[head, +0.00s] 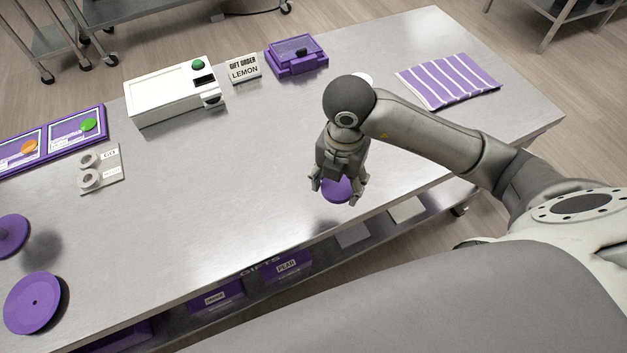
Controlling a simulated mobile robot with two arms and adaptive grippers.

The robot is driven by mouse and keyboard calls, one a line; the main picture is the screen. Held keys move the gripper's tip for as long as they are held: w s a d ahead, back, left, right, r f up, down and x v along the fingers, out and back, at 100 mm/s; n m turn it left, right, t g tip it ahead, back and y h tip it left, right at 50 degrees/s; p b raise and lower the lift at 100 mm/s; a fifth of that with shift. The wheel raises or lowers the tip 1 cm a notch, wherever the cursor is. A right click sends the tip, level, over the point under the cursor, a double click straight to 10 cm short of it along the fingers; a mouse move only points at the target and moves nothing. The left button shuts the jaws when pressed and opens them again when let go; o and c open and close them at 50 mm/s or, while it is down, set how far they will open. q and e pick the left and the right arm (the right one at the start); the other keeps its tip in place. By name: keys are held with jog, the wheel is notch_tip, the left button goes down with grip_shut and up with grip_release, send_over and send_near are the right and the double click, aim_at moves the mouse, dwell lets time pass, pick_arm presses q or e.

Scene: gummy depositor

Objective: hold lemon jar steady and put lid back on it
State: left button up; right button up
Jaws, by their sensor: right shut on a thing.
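My right gripper (338,188) points down near the front edge of the steel table, with its fingers shut around a purple round lid (337,190). The gripper covers part of the lid, and I cannot tell what, if anything, is under it. I cannot make out the lemon jar. A small white round shape (366,79) shows partly behind my right wrist; I cannot tell what it is. My left gripper is not in view.
A "GIFT ORDER LEMON" sign (244,69) stands between a white machine (170,97) and a purple box (297,60). A striped cloth (448,80) lies at right. Purple discs (35,303) are at left. The table's middle (220,180) is clear.

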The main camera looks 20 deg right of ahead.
jog(key=shift+s+d+r+b, duration=0.15)
jog(key=shift+s+d+r, duration=0.3)
jog(key=shift+s, duration=0.2)
jog(key=shift+s+d+r+b, duration=0.15)
jog(key=shift+s+d+r, duration=0.15)
jog(key=shift+s+d, duration=0.3)
jog(key=shift+a, duration=0.1)
